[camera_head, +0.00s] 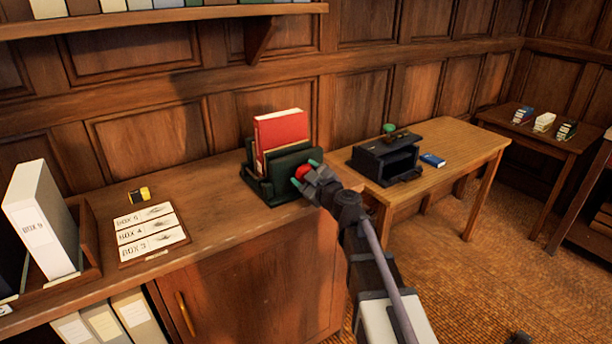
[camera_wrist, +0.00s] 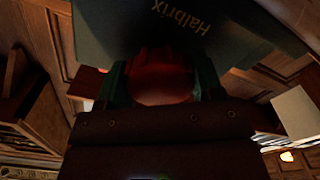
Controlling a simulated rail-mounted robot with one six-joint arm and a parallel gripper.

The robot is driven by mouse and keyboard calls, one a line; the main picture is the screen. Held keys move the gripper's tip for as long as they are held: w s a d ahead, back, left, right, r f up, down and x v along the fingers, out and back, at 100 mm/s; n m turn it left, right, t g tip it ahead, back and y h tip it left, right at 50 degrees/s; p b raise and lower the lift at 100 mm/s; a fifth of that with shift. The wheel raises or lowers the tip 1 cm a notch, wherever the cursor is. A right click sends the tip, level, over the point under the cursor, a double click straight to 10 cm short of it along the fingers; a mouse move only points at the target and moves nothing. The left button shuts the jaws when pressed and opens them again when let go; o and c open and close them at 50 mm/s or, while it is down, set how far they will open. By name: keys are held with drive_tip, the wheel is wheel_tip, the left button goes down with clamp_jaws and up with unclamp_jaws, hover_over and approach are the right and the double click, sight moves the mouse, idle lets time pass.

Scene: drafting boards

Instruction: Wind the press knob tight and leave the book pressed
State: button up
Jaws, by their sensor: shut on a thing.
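The press (camera_head: 283,187) is a dark green frame on the wooden cabinet top. A red book (camera_head: 281,133) stands upright in it, between its green plates. The red knob (camera_head: 302,172) is on the press's front right face. My gripper (camera_head: 308,172) is at that knob, with its green fingertips on either side of it. In the wrist view the red knob (camera_wrist: 162,85) sits between the two green fingers, below the press plate (camera_wrist: 150,30) lettered "Halbrix". The gripper is shut on the knob. How tightly the plates bear on the book cannot be told.
A yellow and black item (camera_head: 138,195) and a label board (camera_head: 150,234) lie left on the cabinet. A white box file (camera_head: 42,218) stands at the far left. A table (camera_head: 450,150) at right holds a dark open-fronted box (camera_head: 385,158) and a blue book (camera_head: 432,160).

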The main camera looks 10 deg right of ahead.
drive_tip(key=m, duration=0.7)
drive_tip(key=shift+m, duration=0.4)
drive_tip(key=m, duration=0.7)
drive_tip(key=shift+m, duration=0.3)
drive_tip(key=m, duration=0.7)
drive_tip(key=shift+m, duration=1.2)
